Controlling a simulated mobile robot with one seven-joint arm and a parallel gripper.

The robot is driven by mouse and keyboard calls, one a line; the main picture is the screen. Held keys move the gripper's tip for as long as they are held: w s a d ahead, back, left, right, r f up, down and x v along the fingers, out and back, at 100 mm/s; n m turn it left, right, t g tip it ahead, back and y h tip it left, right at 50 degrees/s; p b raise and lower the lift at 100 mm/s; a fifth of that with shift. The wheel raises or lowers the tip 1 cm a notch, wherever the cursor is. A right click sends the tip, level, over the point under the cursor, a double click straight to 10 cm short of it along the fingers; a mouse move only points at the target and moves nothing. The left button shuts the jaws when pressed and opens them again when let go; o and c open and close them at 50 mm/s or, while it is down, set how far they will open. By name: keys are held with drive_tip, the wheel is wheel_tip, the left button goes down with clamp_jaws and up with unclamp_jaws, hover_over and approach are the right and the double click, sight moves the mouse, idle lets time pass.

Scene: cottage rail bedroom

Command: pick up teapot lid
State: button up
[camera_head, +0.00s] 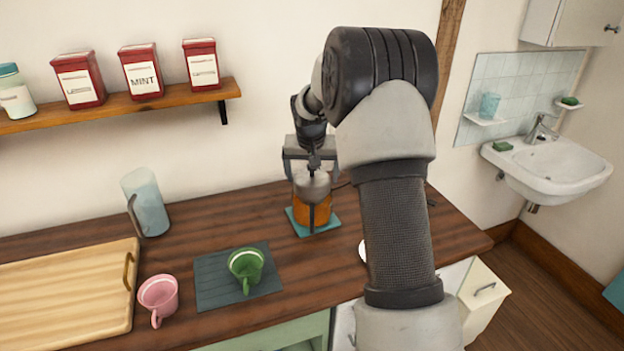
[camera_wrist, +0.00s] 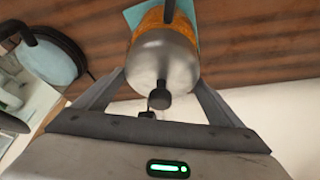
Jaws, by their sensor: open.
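The teapot lid is a grey metal dome (camera_head: 312,184) on top of an amber teapot (camera_head: 313,212), which stands on a teal mat (camera_head: 329,224). In the wrist view the lid (camera_wrist: 165,58) is close ahead, with its dark knob (camera_wrist: 159,100) facing me. My gripper (camera_head: 311,165) is over the lid, partly hidden by my arm in the head view. In the wrist view my gripper (camera_wrist: 159,85) is open, with one finger on each side of the knob and a visible gap to it. Contact between the fingers and lid cannot be told.
A blue-grey pitcher (camera_head: 147,202) stands left of the teapot. A green cup (camera_head: 245,265) sits on a dark mat (camera_head: 212,284), with a pink cup (camera_head: 158,295) beside it. A wooden board (camera_head: 70,300) lies at left. A shelf (camera_head: 125,105) with red tins hangs above.

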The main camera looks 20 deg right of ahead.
drive_tip(key=c, duration=1)
drive_tip(key=shift+r, duration=0.1)
